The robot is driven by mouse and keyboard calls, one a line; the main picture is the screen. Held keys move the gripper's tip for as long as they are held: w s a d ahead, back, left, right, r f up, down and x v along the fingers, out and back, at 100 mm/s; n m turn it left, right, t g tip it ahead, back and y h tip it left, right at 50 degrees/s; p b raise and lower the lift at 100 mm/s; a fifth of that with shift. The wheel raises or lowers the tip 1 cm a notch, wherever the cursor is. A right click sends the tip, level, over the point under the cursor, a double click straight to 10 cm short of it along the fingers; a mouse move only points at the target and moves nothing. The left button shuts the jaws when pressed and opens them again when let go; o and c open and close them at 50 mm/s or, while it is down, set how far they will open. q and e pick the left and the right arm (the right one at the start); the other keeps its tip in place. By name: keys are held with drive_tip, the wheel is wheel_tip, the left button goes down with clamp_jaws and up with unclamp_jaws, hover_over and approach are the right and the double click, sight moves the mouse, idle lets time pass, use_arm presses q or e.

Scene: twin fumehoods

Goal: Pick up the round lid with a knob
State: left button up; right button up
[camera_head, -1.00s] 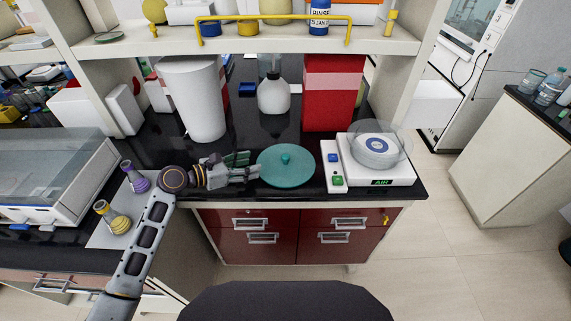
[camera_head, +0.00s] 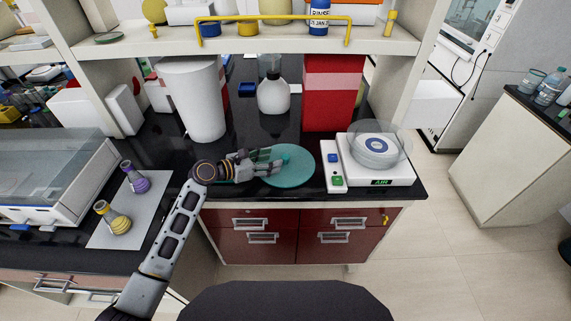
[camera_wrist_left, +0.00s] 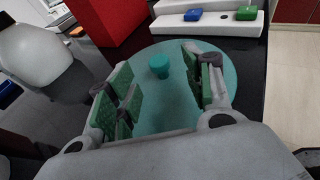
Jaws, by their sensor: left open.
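The round teal lid (camera_head: 296,174) lies flat on the black bench top near its front edge, left of the balance. Its small knob (camera_head: 285,158) stands at its middle. My left gripper (camera_head: 268,161) reaches in from the left, over the left part of the lid, with its fingertips close to the knob. In the left wrist view the lid (camera_wrist_left: 227,62) spreads under the open jaws. The knob (camera_wrist_left: 159,66) shows between the green-padded fingers, slightly beyond their tips, and neither finger appears to touch it. My right gripper is not in view.
A white balance (camera_head: 387,172) with a glass dish stands right of the lid, beside a strip with blue and green buttons (camera_head: 335,176). Behind are a white cylinder (camera_head: 196,100), a white bottle (camera_head: 273,97) and a red box (camera_head: 328,95). Purple (camera_head: 139,181) and yellow (camera_head: 116,221) flasks stand left.

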sight(285, 157)
use_arm(q)
drive_tip(key=shift+x, duration=2.6)
drive_tip(key=shift+w+a+f, duration=0.1)
drive_tip(key=shift+f, duration=0.05)
clamp_jaws()
